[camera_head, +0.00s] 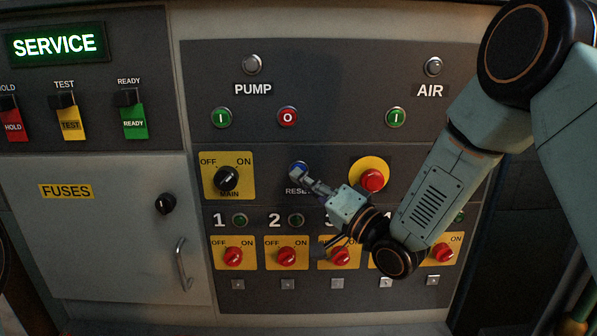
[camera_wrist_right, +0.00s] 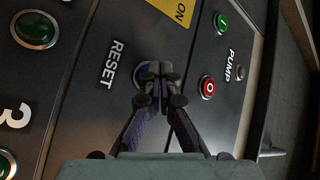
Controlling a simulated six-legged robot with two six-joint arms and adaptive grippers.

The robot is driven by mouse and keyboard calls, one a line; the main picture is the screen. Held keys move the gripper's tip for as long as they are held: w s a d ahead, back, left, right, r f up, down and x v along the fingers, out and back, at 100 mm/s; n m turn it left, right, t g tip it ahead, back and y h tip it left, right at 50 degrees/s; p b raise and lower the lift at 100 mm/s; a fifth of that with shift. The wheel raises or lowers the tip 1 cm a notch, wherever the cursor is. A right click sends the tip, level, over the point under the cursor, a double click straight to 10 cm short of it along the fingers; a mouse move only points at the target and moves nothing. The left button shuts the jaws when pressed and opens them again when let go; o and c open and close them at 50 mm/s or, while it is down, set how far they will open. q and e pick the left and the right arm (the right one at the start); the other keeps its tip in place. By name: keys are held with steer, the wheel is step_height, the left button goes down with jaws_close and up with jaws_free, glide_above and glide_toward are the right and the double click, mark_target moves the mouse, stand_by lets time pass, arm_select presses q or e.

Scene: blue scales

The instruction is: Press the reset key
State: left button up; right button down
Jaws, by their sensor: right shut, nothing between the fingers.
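The blue reset key (camera_head: 298,168) sits on the dark panel above the partly covered RESET label, right of the MAIN switch. My right gripper (camera_head: 304,178) is shut and empty, with its fingertips at the key in the head view. In the right wrist view the closed fingertips (camera_wrist_right: 160,72) cover most of the reset key (camera_wrist_right: 141,74), and only its rim and a bit of blue show beside the RESET lettering. I cannot tell whether the key is pushed in. My left gripper is not in view.
A red emergency button (camera_head: 372,180) on a yellow plate stands close right of my gripper. The MAIN switch (camera_head: 227,179) is to the left. Red rotary switches (camera_head: 233,257) line the row below. A fuse door (camera_head: 100,230) with a handle is at the left.

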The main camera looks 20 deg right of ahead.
steer(key=shift+s+a, duration=0.15)
steer(key=shift+s, duration=0.35)
steer(key=s, duration=0.2)
steer(key=s+a, duration=0.1)
steer(key=s, duration=0.1)
steer(key=shift+s+a, duration=0.2)
steer(key=shift+s, duration=0.2)
stand_by(0.5)
